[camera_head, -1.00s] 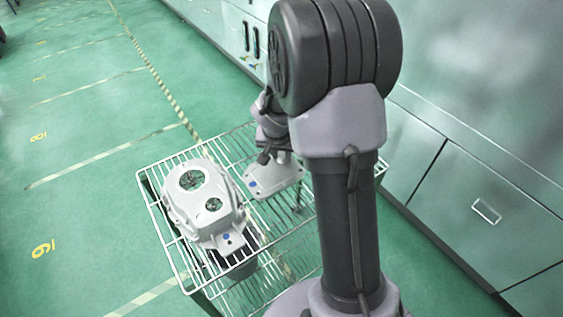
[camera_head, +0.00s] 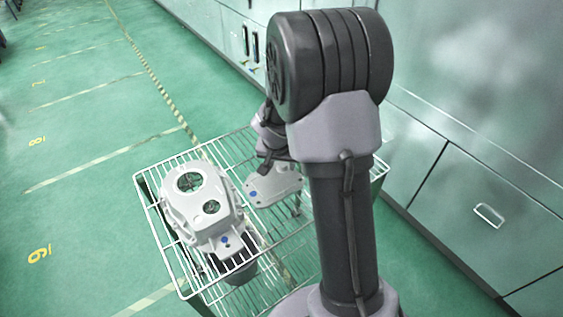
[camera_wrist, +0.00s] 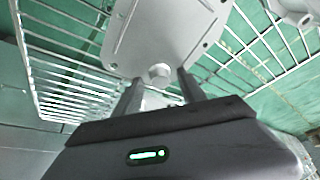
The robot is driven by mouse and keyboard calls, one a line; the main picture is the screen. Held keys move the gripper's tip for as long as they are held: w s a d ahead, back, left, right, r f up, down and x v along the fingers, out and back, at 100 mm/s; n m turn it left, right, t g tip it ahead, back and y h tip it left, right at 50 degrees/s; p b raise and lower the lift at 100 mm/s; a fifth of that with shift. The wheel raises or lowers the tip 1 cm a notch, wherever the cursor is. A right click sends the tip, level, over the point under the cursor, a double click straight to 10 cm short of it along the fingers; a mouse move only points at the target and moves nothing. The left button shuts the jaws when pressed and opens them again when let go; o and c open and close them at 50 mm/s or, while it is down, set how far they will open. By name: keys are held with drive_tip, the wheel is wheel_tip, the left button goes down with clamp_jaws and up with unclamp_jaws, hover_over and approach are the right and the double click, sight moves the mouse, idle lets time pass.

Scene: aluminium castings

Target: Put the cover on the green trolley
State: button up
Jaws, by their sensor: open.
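The cover (camera_head: 274,188) is a flat pale grey plate with a blue dot. It is low over the wire top of the trolley (camera_head: 182,285), seemingly lying on it, behind my arm. In the wrist view the cover (camera_wrist: 165,35) fills the top middle, with small holes along its edge and a knob near its close end. My gripper (camera_wrist: 159,78) is open, its fingers on either side of that knob; I cannot tell whether they touch it. In the head view my arm hides part of the trolley and most of the gripper. The trolley's wire looks white.
A large pale casting (camera_head: 203,213) with two round openings stands on the left of the trolley top, close to the cover. A dark cylinder (camera_head: 238,268) shows below it. Green-grey cabinets (camera_head: 455,190) line the right. The green floor at left is clear.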

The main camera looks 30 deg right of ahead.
sight(279, 182)
drive_tip(key=s+a+f+p+v, duration=0.15)
drive_tip(key=p+v, duration=0.25)
drive_tip(key=v, duration=1.4)
drive_tip(key=s+a+r+n+t+y, duration=0.1)
drive_tip(key=s+a+r+n+y, duration=0.1)
drive_tip(key=s+a+r, duration=0.3)
drive_tip(key=s+a+r+n+t+y, duration=0.1)
drive_tip(key=s+a+r, duration=0.4)
drive_tip(key=s+a, duration=0.6)
drive_tip(key=shift+s+a+n+t+y, duration=0.3)
drive_tip(key=shift+s+n+y, duration=0.25)
drive_tip(key=shift+y, duration=0.45)
